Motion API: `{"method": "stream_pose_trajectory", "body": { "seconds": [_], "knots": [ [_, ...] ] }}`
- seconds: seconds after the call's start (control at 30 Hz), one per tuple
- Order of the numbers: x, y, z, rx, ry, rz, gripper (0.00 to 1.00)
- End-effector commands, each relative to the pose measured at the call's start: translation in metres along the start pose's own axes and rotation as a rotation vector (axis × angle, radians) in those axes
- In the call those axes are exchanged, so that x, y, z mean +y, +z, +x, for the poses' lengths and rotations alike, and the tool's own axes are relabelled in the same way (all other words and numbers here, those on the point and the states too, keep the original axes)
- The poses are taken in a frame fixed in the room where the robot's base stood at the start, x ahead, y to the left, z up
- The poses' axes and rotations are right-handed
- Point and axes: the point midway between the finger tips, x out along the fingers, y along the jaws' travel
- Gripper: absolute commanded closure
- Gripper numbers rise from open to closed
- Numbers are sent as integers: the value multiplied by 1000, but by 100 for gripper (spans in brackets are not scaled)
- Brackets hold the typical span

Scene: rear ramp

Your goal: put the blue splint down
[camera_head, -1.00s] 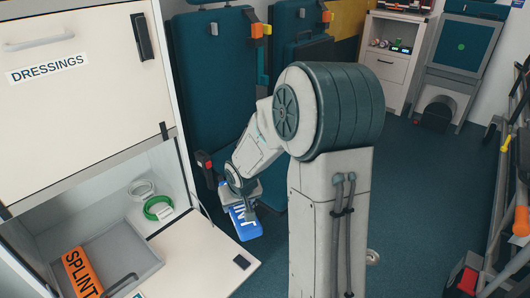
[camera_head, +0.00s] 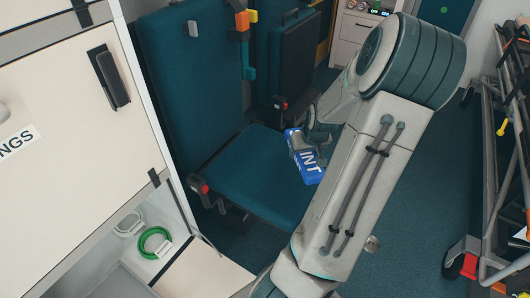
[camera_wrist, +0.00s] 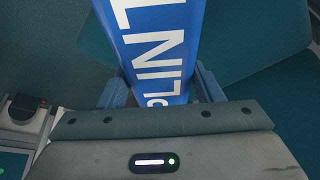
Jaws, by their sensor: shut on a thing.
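The blue splint (camera_head: 306,166) has white lettering and is held in my gripper (camera_head: 306,142), in front of the teal folding seat. In the wrist view the blue splint (camera_wrist: 156,45) runs up between the two blue fingers of my gripper (camera_wrist: 163,90), which are shut on its sides. In the head view my arm and wrist hide part of the splint. The teal seat cushion (camera_head: 245,175) lies behind and left of the splint; whether they touch cannot be told.
An open cabinet at lower left holds a green ring (camera_head: 154,242) and a white ring (camera_head: 129,223). Its lowered flap (camera_head: 205,275) sticks out. A wheeled stretcher frame (camera_head: 488,190) stands at right. Blue floor (camera_head: 425,235) is free between my arm and the stretcher.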

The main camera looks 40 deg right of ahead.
Motion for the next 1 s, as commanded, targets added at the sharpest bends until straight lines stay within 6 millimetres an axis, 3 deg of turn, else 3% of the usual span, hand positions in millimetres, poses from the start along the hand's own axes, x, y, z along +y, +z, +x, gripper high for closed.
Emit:
{"method": "stream_pose_trajectory", "body": {
  "seconds": [0.1, 0.2, 0.7, 1.0],
  "knots": [
    [11, 3, -3, 3, 6, 13, 66],
    [8, 1, 4, 4, 6, 14, 66],
    [-53, -34, 76, 4, 5, 10, 66],
    [-70, -45, 94, 2, 6, 14, 66]
  ]
}}
